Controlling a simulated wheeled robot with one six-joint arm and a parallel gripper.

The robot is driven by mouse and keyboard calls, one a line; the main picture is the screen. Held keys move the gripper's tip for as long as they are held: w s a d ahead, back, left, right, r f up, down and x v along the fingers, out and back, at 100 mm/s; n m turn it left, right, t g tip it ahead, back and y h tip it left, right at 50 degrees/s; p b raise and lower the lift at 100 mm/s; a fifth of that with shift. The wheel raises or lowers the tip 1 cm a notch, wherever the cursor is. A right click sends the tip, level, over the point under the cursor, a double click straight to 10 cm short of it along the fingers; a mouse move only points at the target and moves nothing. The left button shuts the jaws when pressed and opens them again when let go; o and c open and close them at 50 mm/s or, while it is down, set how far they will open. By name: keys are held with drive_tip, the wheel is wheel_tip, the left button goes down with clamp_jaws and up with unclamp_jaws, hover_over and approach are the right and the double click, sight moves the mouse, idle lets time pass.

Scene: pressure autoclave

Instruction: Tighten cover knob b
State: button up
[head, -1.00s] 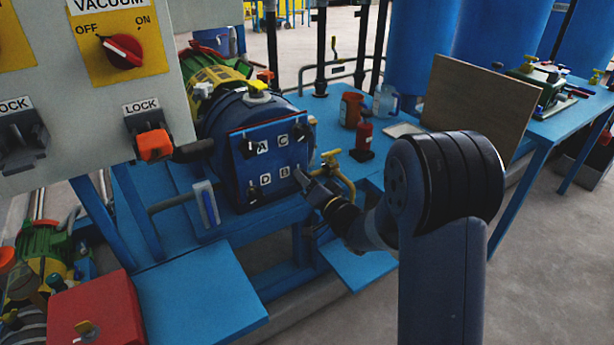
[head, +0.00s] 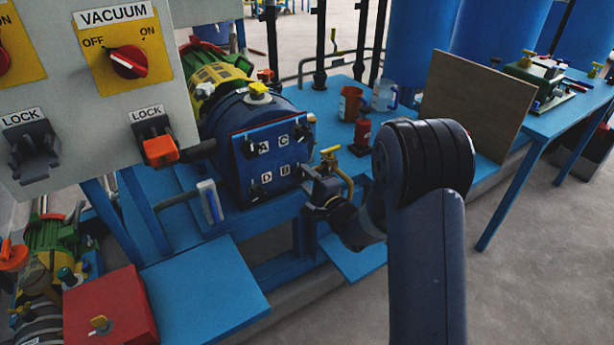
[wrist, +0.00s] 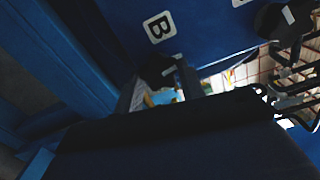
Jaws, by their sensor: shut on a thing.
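The autoclave's square blue cover (head: 270,160) faces forward in the head view, with white labels A, C, D and B and a dark knob by each. The B label (wrist: 158,27) is large in the wrist view. Cover knob b (wrist: 155,68) is the dark round knob beside that label. My gripper (head: 306,180) is at the cover's lower right corner, shut on cover knob b. In the head view the gripper hides most of this knob. In the wrist view my dark gripper body fills the lower part and hides part of the grip.
A yellow-handled valve with a brass pipe (head: 331,153) stands close right of my gripper. A red bottle (head: 362,134), an orange cup (head: 350,104) and a clear jug (head: 384,96) stand on the blue bench. A control panel (head: 90,100) is at the left.

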drive_tip(key=shift+m, duration=0.8)
drive_tip(key=shift+p, duration=0.3)
drive_tip(key=shift+f, duration=0.1)
drive_tip(key=o, duration=1)
drive_tip(key=v, duration=1.1)
drive_tip(key=shift+w+p, duration=0.1)
drive_tip(key=shift+p, duration=0.3)
